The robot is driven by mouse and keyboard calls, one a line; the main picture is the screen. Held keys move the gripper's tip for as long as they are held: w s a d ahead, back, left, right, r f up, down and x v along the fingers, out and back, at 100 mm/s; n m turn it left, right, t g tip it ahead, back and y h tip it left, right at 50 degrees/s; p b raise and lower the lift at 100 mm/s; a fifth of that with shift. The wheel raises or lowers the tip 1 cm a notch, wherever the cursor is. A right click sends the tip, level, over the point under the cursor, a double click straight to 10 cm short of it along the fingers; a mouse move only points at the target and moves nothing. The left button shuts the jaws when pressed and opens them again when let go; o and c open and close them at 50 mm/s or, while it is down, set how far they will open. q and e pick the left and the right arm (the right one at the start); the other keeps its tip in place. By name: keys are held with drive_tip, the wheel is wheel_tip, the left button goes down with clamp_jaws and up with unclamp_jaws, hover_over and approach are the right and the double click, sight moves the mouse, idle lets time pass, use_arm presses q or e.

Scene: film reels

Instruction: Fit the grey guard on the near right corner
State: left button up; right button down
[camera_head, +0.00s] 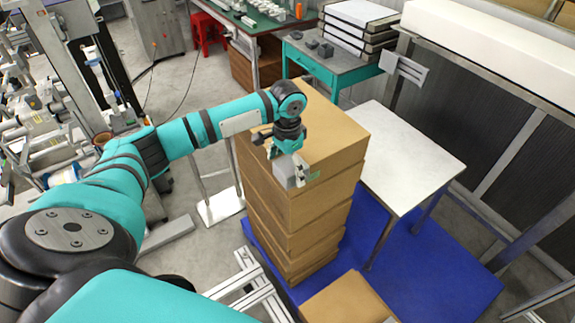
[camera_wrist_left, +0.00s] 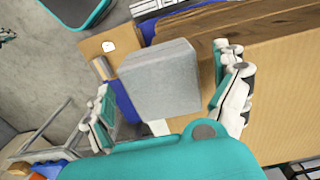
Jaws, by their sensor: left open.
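A stack of brown cardboard boxes (camera_head: 338,128) stands in the middle of the head view. The grey guard (camera_head: 287,173) is a small block at the top of the stack's near corner; it also shows in the left wrist view (camera_wrist_left: 160,78). My left gripper (camera_head: 290,164) is at that corner, pointing down. Its fingers are open, one on each side of the guard in the wrist view, with a visible gap on the right. Cardboard (camera_wrist_left: 285,85) lies behind the right finger. I cannot tell whether the guard is seated against the box. My right gripper is not in view.
A white-topped table (camera_head: 412,152) stands right of the stack. The stack is on a blue base (camera_head: 430,265), with a lower box (camera_head: 345,302) in front. A teal workbench (camera_head: 330,62) with grey binders (camera_head: 355,28) stands behind. Metal profiles (camera_head: 255,280) lie at the near left.

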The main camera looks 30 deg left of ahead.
sight(288, 166)
use_arm(q)
wheel_tip(288, 166, up, 12)
drive_tip(key=b, duration=0.4)
drive_tip(key=w+d+f+m+t+h, duration=0.1)
drive_tip(key=w+d+f+t+h, duration=0.25)
drive_tip(key=d+f, duration=0.45)
drive_tip(key=w+d+f+t+h, duration=0.2)
drive_tip(key=d+f+t, duration=0.2)
drive_tip(key=d, duration=0.8)
drive_tip(key=s+a+f+n+g+y, duration=0.15)
drive_tip(key=s+a+f, duration=0.25)
drive_tip(key=f, duration=1.1)
drive_tip(key=s+a+f+n+y, duration=0.2)
drive_tip(key=s+a+f, duration=0.2)
drive_tip(key=f, duration=1.1)
drive_tip(key=s+a+f+g+y, duration=0.1)
drive_tip(key=s+a+f, duration=0.2)
drive_tip(key=s+f, duration=0.9)
drive_tip(key=s+f+g, duration=0.2)
drive_tip(key=s+f, duration=0.3)
drive_tip(key=s, duration=1)
drive_tip(key=s+f+g+y, duration=0.1)
drive_tip(key=s+f, duration=0.4)
drive_tip(key=s, duration=1)
drive_tip(key=shift+f+g, duration=0.2)
drive_tip(key=shift+g, duration=0.3)
